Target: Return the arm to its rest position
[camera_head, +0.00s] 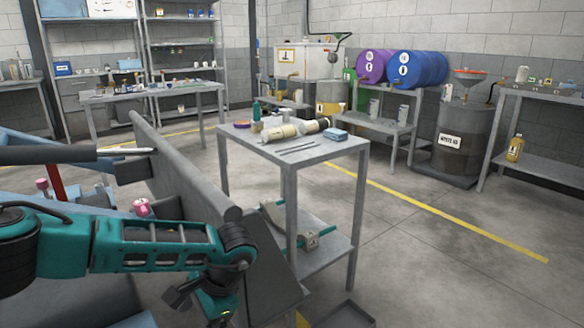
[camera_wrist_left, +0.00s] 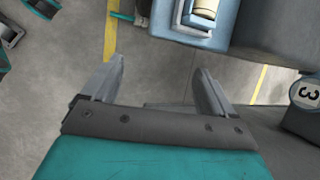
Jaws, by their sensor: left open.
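My left arm (camera_head: 150,245) is teal and comes in from the left in the head view, bent down at its dark wrist joint. My left gripper (camera_head: 197,302) hangs low at the bottom of that view and is partly hidden by the wrist. In the left wrist view the left gripper (camera_wrist_left: 160,78) shows two grey fingers spread apart with nothing between them. Bare concrete floor (camera_wrist_left: 165,72) lies beyond the fingers. My right gripper is not in view.
A grey panel (camera_head: 185,170) stands close beside my left arm. A metal table (camera_head: 345,150) holds cylinders, a blue box and small tools. Drums (camera_head: 465,125) and shelving (camera_head: 185,60) stand behind. A blue-grey object (camera_wrist_left: 190,25) lies ahead in the wrist view.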

